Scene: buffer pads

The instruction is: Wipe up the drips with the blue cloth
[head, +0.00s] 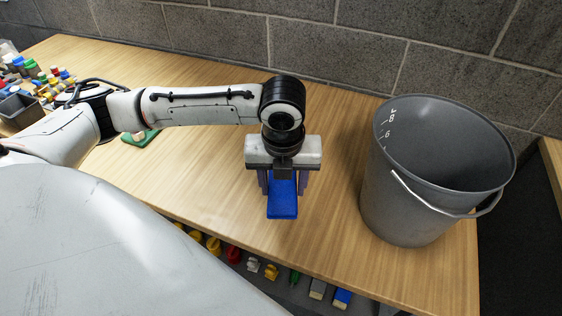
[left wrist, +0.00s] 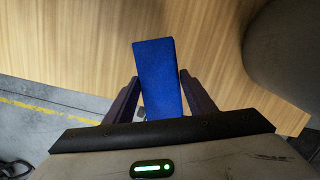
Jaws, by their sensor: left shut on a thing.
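My left gripper (head: 282,188) is over the wooden table, left of the grey bucket, and is shut on the blue cloth (head: 283,208). The cloth looks like a flat, stiff blue rectangle and reaches out past the fingertips. In the left wrist view the cloth (left wrist: 158,75) stands between the two dark fingers, with wood grain behind it. I cannot tell whether it touches the table. I make out no drips on the visible wood. My right gripper is not in view.
A grey bucket (head: 403,205) with a wire handle stands at the table's right end. Small coloured items (head: 38,72) and a grey bin (head: 18,108) sit far left. Several parts lie below the table's front edge. A block wall is behind.

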